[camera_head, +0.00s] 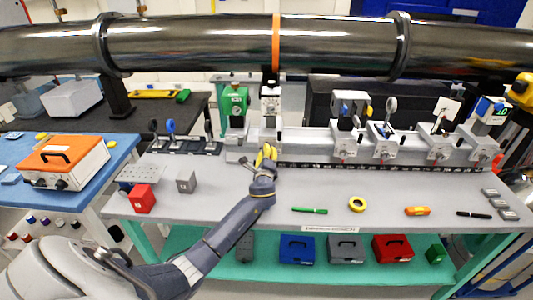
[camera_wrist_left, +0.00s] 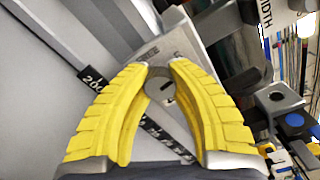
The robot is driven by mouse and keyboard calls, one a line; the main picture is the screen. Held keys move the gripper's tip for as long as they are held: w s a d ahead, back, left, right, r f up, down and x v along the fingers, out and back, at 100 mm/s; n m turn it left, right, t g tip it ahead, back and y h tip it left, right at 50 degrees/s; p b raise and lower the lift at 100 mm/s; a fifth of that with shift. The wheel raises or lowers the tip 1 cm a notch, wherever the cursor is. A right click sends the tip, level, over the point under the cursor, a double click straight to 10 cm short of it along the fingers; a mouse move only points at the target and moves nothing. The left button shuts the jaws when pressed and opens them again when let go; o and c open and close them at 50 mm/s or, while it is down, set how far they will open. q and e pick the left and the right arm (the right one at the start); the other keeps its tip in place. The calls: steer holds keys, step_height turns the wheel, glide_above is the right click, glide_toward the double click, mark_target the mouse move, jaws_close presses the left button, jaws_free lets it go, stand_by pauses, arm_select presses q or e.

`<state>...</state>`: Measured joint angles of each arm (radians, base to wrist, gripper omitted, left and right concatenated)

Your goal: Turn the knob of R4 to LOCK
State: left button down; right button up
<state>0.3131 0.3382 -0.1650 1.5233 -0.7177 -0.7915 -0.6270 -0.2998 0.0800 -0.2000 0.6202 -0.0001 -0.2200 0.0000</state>
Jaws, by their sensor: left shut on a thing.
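My left gripper (camera_head: 266,152) reaches over the bench to the front of the optical rail, at the foot of a pale carriage (camera_head: 271,108) below the orange band of the big pipe. In the left wrist view its yellow fingers (camera_wrist_left: 158,72) are closed around a small round grey knob (camera_wrist_left: 161,88) with a dark mark on its face. The knob sits on a grey block (camera_wrist_left: 178,44) at the rail. I cannot read an R4 or LOCK label, so I cannot tell whether this is R4. My right gripper is not in view.
Other carriages with optics (camera_head: 385,140) stand along the rail to the right. A red block (camera_head: 143,200) and a grey block (camera_head: 186,181) stand left.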

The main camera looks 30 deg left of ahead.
arm_select(q)
steer(key=shift+m, duration=0.9)
steer(key=c, duration=1)
jaws_free()
steer(key=shift+c, duration=0.2)
steer(key=v, duration=1.2)
steer(key=shift+r, duration=0.1)
